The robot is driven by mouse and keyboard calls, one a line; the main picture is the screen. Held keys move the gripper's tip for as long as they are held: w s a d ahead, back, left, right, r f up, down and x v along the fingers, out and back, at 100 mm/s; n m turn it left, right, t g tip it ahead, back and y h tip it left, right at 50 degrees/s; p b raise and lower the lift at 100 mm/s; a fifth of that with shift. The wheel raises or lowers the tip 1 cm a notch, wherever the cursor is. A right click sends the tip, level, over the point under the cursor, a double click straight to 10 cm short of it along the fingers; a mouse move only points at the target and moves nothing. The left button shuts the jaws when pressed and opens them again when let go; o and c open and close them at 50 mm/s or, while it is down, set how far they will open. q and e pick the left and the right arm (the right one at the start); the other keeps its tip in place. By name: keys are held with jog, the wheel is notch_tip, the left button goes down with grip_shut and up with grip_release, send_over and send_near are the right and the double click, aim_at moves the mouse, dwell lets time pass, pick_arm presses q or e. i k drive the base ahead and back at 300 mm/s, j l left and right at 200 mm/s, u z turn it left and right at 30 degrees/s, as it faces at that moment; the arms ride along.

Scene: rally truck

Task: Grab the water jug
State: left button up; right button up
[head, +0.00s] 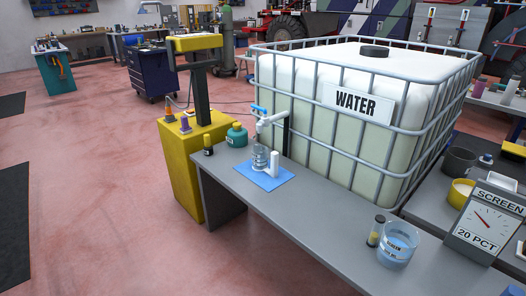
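A clear jug-like vessel (260,157) stands on a blue mat (252,178) on the grey bench, under a white tap with a blue handle (262,115). An upright white piece (274,163) is at its right side; I cannot tell whether it is the vessel's handle. The large white tank (325,135) behind, in a metal cage, is labelled WATER. A second clear container (397,247) with bluish liquid and a label too small to read fully stands near the bench's front right. Neither of my grippers is in view.
A small dark bottle with a yellow band (375,231) stands beside the second container. A teal canister (236,135) and a dark bottle (208,145) are at the bench's left end. A yellow pedestal (188,165) adjoins it. The bench (310,220) is clear between mat and second container.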

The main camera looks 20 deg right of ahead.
aim_at(265, 159)
jog(key=i+j+z, duration=0.1)
jog(key=i+z, duration=0.35)
jog(key=i+j+z, duration=0.85)
jog(key=i+l, duration=0.1)
